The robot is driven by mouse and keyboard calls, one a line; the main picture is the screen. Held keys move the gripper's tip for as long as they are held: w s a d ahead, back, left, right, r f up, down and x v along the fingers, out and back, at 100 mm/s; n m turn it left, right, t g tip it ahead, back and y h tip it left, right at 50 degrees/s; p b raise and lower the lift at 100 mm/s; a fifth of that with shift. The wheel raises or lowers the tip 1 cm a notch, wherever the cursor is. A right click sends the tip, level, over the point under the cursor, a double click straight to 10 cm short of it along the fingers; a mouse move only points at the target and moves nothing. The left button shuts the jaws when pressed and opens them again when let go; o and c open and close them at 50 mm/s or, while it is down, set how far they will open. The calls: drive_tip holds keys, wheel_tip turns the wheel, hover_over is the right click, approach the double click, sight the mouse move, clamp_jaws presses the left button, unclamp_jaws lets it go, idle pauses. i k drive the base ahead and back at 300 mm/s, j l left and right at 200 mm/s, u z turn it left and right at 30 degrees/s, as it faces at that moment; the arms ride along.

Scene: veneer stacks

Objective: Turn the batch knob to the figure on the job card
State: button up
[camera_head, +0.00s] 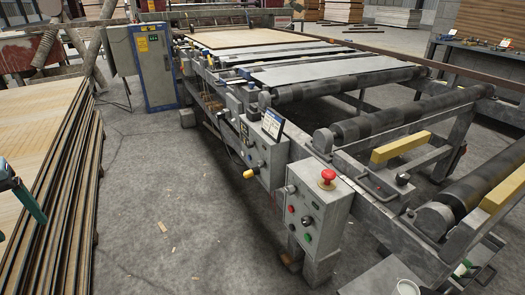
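A grey control box (316,222) with a red mushroom button (328,177) on top stands at the front of the roller line. Its face carries small red, green and dark controls; one dark round control (306,221) may be a knob. Behind it, a second grey unit (262,152) carries a small tilted white card with a blue top (273,123), possibly the job card. A yellow-ended handle or knob (249,174) sticks out low on that unit. Which control is the batch knob, and any figures, are too small to tell.
A grey and blue cabinet (154,65) stands at the back. Open concrete floor (160,200) lies between stack and machine. A white cup (407,287) is at bottom right.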

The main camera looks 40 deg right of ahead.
sight(260, 163)
drive_tip(key=i+l, duration=0.15)
drive_tip(key=l, duration=0.25)
drive_tip(key=i+l+u, duration=0.1)
drive_tip(key=l, duration=0.25)
drive_tip(key=i+l, duration=0.1)
drive_tip(key=l, duration=0.3)
